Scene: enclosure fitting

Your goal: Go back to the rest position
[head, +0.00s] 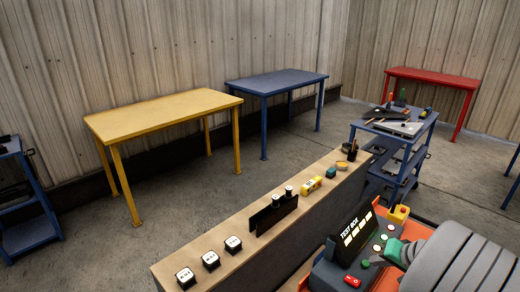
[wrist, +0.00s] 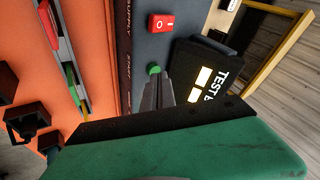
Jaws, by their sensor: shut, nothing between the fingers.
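The grey test box (head: 345,262) stands at the lower right in the head view, with a raised black "TEST BOX" panel (head: 358,232). The panel also shows in the wrist view (wrist: 210,82). My gripper (head: 374,260) is shut and empty, low over the box beside a green button (head: 365,265). In the wrist view, the closed fingertips (wrist: 157,78) point at this green button (wrist: 153,70). I cannot tell whether they touch it. A red rocker switch (wrist: 162,23) sits near the button and also shows in the head view (head: 352,281).
A long wooden bench (head: 218,262) beside the box holds several white blocks, black holders and small items. An orange surface (wrist: 85,60) lies by the box. A cluttered blue cart (head: 385,150) stands behind. Yellow (head: 160,115), blue (head: 275,82) and red (head: 430,77) tables line the walls.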

